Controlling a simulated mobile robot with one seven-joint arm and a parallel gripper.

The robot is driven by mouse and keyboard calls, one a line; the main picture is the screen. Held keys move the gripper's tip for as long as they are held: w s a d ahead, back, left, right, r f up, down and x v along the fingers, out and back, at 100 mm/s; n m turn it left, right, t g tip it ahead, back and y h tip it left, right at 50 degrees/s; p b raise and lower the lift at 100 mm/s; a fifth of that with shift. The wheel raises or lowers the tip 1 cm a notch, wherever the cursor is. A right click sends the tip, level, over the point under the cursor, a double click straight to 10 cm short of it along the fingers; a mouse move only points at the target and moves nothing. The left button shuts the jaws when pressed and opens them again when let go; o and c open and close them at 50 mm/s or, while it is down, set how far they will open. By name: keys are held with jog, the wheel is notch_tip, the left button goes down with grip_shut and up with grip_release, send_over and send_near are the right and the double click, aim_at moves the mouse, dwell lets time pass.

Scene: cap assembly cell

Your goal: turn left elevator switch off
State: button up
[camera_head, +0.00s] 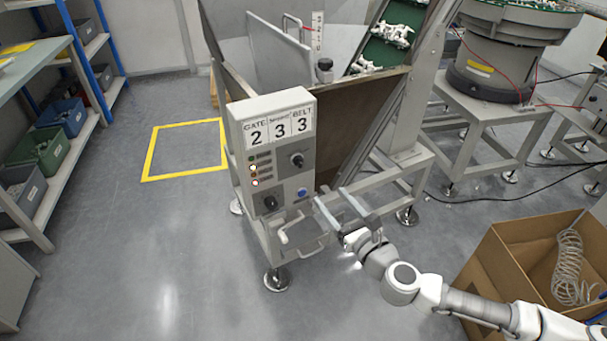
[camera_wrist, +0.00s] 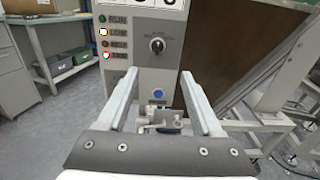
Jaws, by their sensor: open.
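A grey control box (camera_head: 272,150) stands on the front of the machine. It has a black rotary knob (camera_head: 297,160) at upper right and another black knob (camera_head: 270,203) at lower left. I cannot read which one is the elevator switch. The upper knob also shows in the wrist view (camera_wrist: 157,45), its white mark tilted. The lower knob is hidden there, behind or near the left finger. My gripper (camera_head: 338,203) is open and empty, right of the box's lower part. In the wrist view its fingers (camera_wrist: 160,80) point at the panel, with the upper knob above and between them.
A blue button (camera_wrist: 158,93) shows between the fingers. Indicator lamps (camera_head: 254,169) line the box's left; some are lit. A metal handle (camera_head: 292,226) juts out below the box. A cardboard box (camera_head: 510,260) stands at lower right. The floor at left (camera_head: 140,240) is clear.

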aim_at(301, 164)
jog(key=b+x, duration=0.6)
jog(key=x, duration=0.7)
jog(key=shift+w+a, duration=0.15)
jog(key=shift+a, duration=0.25)
grip_shut()
